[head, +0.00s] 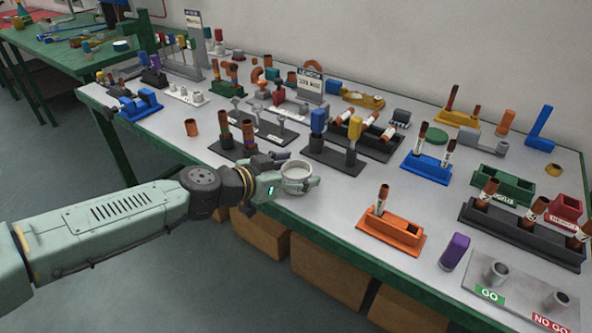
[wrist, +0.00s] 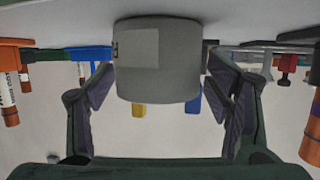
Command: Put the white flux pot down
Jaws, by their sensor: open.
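The white flux pot (head: 297,171) is a short, pale, round, open-topped pot at the front edge of the grey bench top, left of the orange block. My gripper (head: 291,178) reaches in from the left, with its fingers on either side of the pot. In the wrist view, which shows the scene upside down, the pot (wrist: 158,60) is a grey cylinder between the fingers of my gripper (wrist: 160,86). The fingers are open, with a narrow gap on each side of the pot. It looks upright with its base at the bench surface; exact contact is hard to tell.
An orange block with a copper tube (head: 391,232) stands to the right. A black stand with blue and yellow pieces (head: 335,158) is just behind, and another dark stand (head: 238,147) is behind left. Bare bench lies between the pot and the orange block. Cardboard boxes (head: 330,272) sit below.

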